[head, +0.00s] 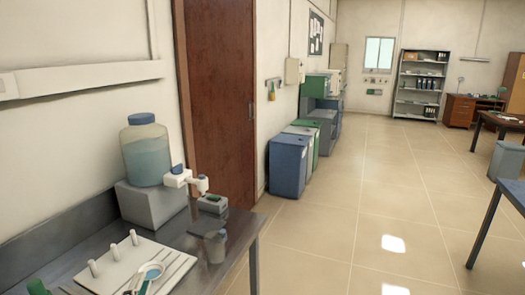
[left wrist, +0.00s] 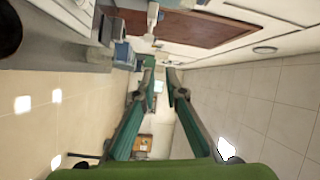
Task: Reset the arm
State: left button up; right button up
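My left gripper (left wrist: 160,76) shows in the left wrist view. Its two teal and grey fingers stand apart, with nothing between them, so it is open and empty. Its green body fills the bottom of that view. It points down the room, and the picture is turned on its side. In the head view, only a small green part shows at the lower left edge, and I cannot tell whether it is mine. My right gripper is in neither view.
A grey table (head: 217,262) at the left holds a large water bottle (head: 147,157), a grey cup (head: 215,246) and a white board with pegs (head: 90,268). The tiled floor at the middle is clear.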

pick_arm(q)
jog(key=s+a+f+n+g, duration=0.1)
jog(key=s+f+n+g, duration=0.35)
jog(key=f, duration=0.35)
jog(key=s+f+n+g, duration=0.4)
jog(key=s+f, duration=0.2)
jog(key=f, duration=0.2)
jog(key=s+d+f+n+g+h, duration=0.1)
jog(key=s+d+f+n+g, duration=0.2)
jog(key=s, duration=0.4)
jog(key=s+d+f+n+g+h, duration=0.1)
jog(key=s+d+f+g, duration=0.25)
jog(key=s+f, duration=0.3)
notch_tip(320, 180, down, 26)
jog(key=s+g, duration=0.1)
jog(key=s, duration=0.2)
jog(key=s+a+f+g+b, duration=0.1)
jog(key=s+a+f, duration=0.1)
jog(key=s+f, duration=1.4)
jog(key=shift+s+a+f+m+b, duration=0.3)
jog(key=shift+a+f+m, duration=0.1)
jog(key=shift+m, duration=0.05)
